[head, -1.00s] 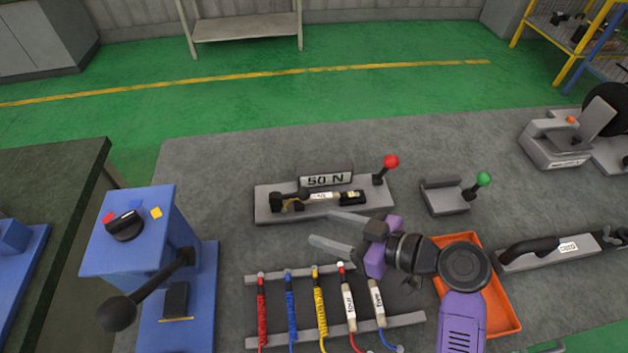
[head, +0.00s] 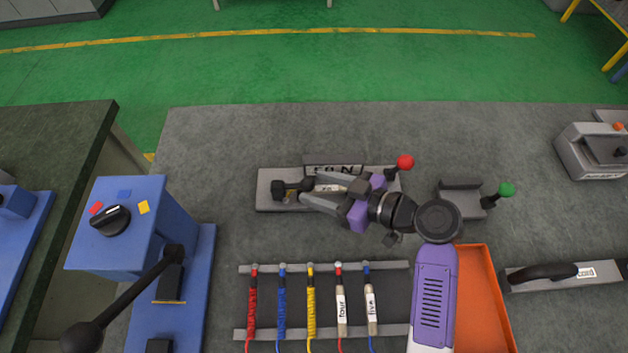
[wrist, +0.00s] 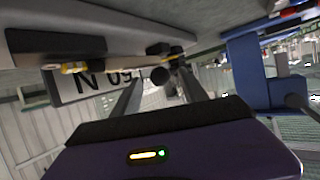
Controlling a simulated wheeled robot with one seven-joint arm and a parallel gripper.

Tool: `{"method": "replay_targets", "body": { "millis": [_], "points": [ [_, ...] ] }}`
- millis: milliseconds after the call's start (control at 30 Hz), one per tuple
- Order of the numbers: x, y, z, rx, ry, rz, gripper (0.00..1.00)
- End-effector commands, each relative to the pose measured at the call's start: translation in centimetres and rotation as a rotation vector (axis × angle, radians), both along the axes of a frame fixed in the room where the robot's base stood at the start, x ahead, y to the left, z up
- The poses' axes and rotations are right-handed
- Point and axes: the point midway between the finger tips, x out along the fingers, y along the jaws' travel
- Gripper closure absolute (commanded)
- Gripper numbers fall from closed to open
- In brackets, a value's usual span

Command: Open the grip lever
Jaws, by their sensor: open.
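The grey fixture (head: 266,180) with the "50 N" plate (head: 334,160) stands mid-table. A black clamp-like part (head: 287,190) sits at its left end, and a red-balled lever (head: 404,163) stands up at its right end. Which part is the grip lever is not clear from the views. My gripper (head: 309,186) is open and empty over the fixture, its fingers pointing left towards the black part. The fingers hide the fixture's middle. In the wrist view, the plate (wrist: 98,84) appears upside down and the black part (wrist: 165,66) lies beyond the fingertips (wrist: 160,80).
A green-balled lever (head: 506,190) on a small grey block stands to the right. A rack of coloured cables (head: 310,300) and an orange tray (head: 482,300) are nearer. A blue unit with a long black lever (head: 125,300) stands left. The table behind the fixture is clear.

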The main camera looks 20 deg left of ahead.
Motion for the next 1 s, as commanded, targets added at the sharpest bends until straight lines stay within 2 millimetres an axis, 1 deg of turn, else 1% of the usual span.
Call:
{"method": "replay_targets", "body": {
  "millis": [33,200,467,500,567,600,733,767,1000],
  "points": [
    [0.0,0.6,-0.1,0.000,0.001,0.003,0.49],
    [0.2,1.6,-0.6,0.000,0.000,0.000,0.49],
    [0.3,1.7,-0.7,0.000,0.000,-0.001,0.49],
    [0.3,1.7,-0.7,0.000,0.000,-0.001,0.53],
    [0.3,1.7,-0.7,0.000,0.000,-0.001,0.65],
    [0.3,1.7,-0.7,0.000,0.000,-0.001,0.72],
    [0.3,1.7,-0.7,0.000,-0.001,-0.002,0.98],
    [0.3,1.7,-0.7,0.000,-0.001,-0.002,1.00],
    [0.3,1.7,-0.7,0.000,-0.001,-0.003,1.00]
  ]
}}
